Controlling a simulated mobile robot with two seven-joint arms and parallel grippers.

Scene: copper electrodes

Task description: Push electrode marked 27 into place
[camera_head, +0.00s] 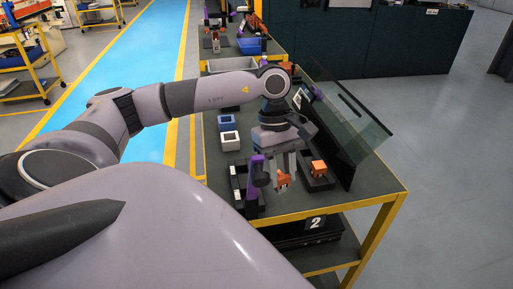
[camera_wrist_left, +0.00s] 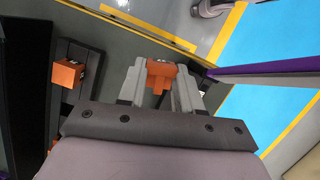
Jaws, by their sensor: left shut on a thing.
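My left gripper (camera_head: 281,172) points down above the table and is shut on a copper-orange electrode (camera_head: 284,181). In the left wrist view the gripper (camera_wrist_left: 160,82) has its two grey fingers on either side of this electrode (camera_wrist_left: 160,70). I cannot read a number on it. A second orange electrode (camera_head: 319,168) sits in a black holder (camera_head: 320,184) to the right of the gripper; it also shows in the wrist view (camera_wrist_left: 67,73). A black fixture with a purple upright (camera_head: 257,166) stands just left of the gripper. My right gripper is not in view.
The grey-green table (camera_head: 375,186) has yellow edges and is clear at the right front. A tilted glass panel (camera_head: 345,110) rises along its right side. A blue block (camera_head: 226,123) and a white block (camera_head: 230,141) stand left of the arm.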

